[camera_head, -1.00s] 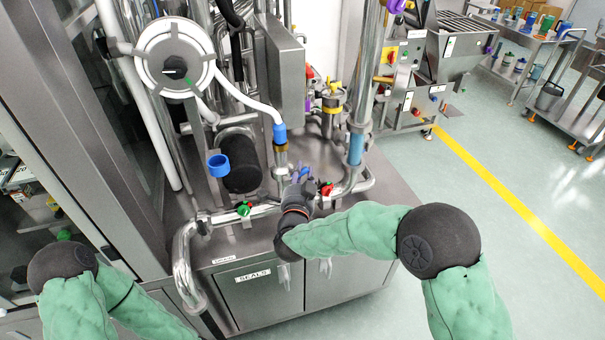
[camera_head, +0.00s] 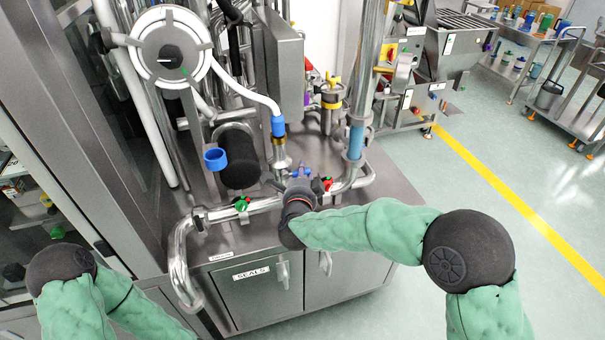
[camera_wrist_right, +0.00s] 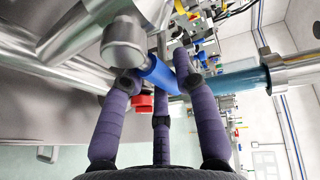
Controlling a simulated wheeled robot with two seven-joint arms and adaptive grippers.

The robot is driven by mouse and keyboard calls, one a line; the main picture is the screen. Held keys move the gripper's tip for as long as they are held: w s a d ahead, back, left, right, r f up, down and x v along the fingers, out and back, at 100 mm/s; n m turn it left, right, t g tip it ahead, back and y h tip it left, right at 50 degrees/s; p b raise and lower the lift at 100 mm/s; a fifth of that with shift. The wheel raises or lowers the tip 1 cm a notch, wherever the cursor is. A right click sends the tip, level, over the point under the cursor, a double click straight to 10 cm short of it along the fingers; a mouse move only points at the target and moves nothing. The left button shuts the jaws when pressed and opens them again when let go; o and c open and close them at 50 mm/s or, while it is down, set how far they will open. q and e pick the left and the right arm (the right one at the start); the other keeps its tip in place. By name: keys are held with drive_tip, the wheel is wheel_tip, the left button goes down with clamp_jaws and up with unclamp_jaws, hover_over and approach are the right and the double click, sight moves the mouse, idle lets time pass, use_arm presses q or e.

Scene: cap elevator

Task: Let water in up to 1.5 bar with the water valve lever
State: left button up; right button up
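A blue lever (camera_head: 301,171) sits on the horizontal steel pipe in the head view. It shows as a blue handle (camera_wrist_right: 160,74) in the right wrist view. My right gripper (camera_head: 298,187) is at this lever; its purple fingers (camera_wrist_right: 158,82) reach to both sides of the blue handle. The fingertips are close to it, but I cannot tell whether they press on it. My left gripper is outside the view.
A red handle (camera_head: 327,184) is just right of the blue lever, also in the wrist view (camera_wrist_right: 140,103). A green handle (camera_head: 242,204) is left on the same pipe. A blue-ended black cylinder (camera_head: 238,160) and a vertical pipe (camera_head: 360,110) stand close behind.

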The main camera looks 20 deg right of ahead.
drive_tip(key=shift+o, duration=0.9)
drive_tip(key=v, duration=1.2)
drive_tip(key=shift+f, duration=0.15)
